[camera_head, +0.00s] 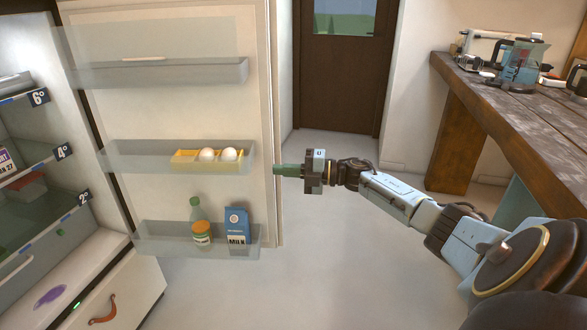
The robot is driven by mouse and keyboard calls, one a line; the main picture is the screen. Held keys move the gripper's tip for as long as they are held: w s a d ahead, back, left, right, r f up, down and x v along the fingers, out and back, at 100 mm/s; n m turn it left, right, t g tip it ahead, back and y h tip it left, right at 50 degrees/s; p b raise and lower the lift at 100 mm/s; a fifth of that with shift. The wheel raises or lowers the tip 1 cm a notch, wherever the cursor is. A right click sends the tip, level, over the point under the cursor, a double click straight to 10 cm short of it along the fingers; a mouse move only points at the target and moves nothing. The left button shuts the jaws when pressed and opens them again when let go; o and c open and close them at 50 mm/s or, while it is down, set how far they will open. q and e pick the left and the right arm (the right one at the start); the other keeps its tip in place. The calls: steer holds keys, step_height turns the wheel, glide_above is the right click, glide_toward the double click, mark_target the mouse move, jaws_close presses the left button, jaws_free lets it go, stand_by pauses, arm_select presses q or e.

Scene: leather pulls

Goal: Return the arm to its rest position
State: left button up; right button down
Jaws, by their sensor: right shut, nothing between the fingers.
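My right gripper (287,170) is shut and empty, with its green fingers pointing left. It is beside the outer edge of the open fridge door (262,100); I cannot tell whether it touches the door. My right arm (400,195) reaches from the lower right across the middle of the view. The fridge door stands wide open, its inner side with shelves facing me. My left gripper is not in the view.
Fridge shelves (40,160) are at left. A wooden table (520,115) with a kettle (522,62) stands at right. The floor (330,270) below the arm is clear.

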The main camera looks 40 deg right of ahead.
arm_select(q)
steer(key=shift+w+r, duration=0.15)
arm_select(e)
steer(key=shift+s+d, duration=0.3)
steer(key=shift+d, duration=0.25)
steer(key=shift+s+d, duration=0.25)
steer(key=shift+d, duration=0.25)
steer(key=shift+f, duration=0.1)
